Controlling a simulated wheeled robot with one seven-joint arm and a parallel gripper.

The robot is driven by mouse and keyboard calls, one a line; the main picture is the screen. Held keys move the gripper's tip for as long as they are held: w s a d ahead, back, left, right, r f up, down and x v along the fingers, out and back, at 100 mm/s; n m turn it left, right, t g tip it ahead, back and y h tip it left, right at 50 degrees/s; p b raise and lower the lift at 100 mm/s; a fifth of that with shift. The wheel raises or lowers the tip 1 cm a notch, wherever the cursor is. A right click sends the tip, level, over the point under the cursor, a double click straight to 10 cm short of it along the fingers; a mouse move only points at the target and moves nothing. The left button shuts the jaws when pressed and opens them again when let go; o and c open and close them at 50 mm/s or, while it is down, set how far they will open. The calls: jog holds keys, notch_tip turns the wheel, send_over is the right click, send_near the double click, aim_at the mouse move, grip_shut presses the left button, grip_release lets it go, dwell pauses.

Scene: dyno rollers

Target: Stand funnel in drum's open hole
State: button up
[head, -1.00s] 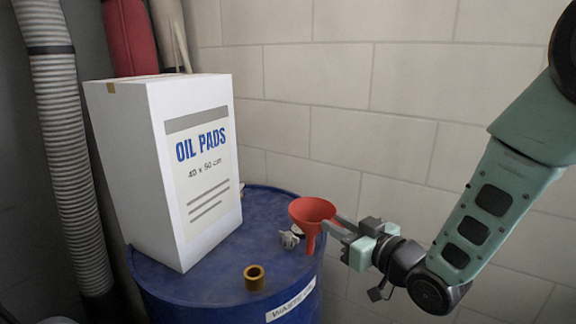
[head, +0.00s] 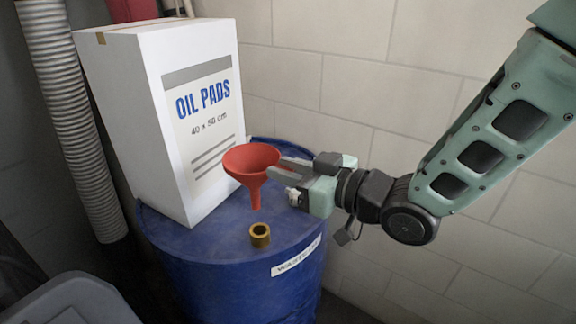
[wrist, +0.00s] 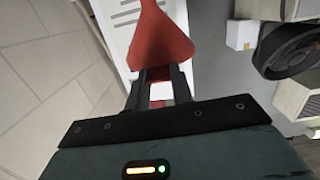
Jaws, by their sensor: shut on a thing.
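The red funnel (head: 251,161) is upright, with its wide mouth up and its spout pointing down. It also shows in the wrist view (wrist: 158,38). My gripper (head: 280,170) is shut on the funnel from the right side and holds it above the drum top. The blue drum (head: 230,290) has a brass-coloured ring-shaped opening (head: 260,236) on its top near the front. In the head view the spout tip appears just above and slightly left of this ring, apart from it. The exact depth between them is hard to tell.
A tall white OIL PADS box (head: 165,120) stands on the drum's left half, close beside the funnel. A block wall (head: 350,70) is behind. A ribbed grey hose (head: 75,120) hangs at left. A grey bin (head: 75,302) is at lower left.

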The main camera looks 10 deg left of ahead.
notch_tip(320, 180, down, 10)
jog(key=b, duration=0.7)
dwell(0.4)
jog(key=shift+r, duration=0.15)
jog(key=o, duration=1)
jog(key=shift+o, duration=0.2)
